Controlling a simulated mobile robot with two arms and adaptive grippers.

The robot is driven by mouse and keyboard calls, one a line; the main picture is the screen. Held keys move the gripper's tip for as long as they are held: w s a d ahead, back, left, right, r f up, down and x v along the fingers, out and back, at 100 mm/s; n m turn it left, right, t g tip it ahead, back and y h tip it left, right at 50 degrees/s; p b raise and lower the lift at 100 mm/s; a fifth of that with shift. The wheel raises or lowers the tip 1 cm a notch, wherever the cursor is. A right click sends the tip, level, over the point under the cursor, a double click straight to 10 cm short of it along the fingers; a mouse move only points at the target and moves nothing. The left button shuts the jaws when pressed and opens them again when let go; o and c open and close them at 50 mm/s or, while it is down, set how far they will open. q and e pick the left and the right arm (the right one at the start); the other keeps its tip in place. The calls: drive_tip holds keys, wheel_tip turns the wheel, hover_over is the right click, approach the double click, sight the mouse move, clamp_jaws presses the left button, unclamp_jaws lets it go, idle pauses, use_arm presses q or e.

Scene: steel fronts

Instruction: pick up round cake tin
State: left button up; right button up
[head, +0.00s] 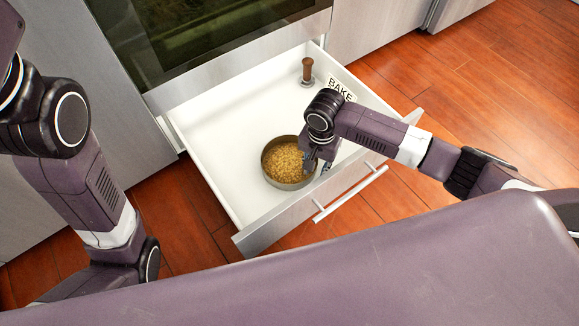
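My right gripper (318,166) points down at the tin's right rim. Its fingers look apart, one over or at the rim and the other to the right of it. Part of the rim is hidden behind the gripper, and I cannot tell whether a finger touches it. My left arm comes in at the left, and its gripper is out of view.
The steel drawer front (290,212) has a bar handle (351,193). A dark oven door (200,35) is above. The drawer's left part is clear.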

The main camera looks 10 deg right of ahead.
drive_tip(key=shift+f, duration=0.1)
drive_tip(key=shift+c, duration=0.2)
clamp_jaws()
idle(0.5)
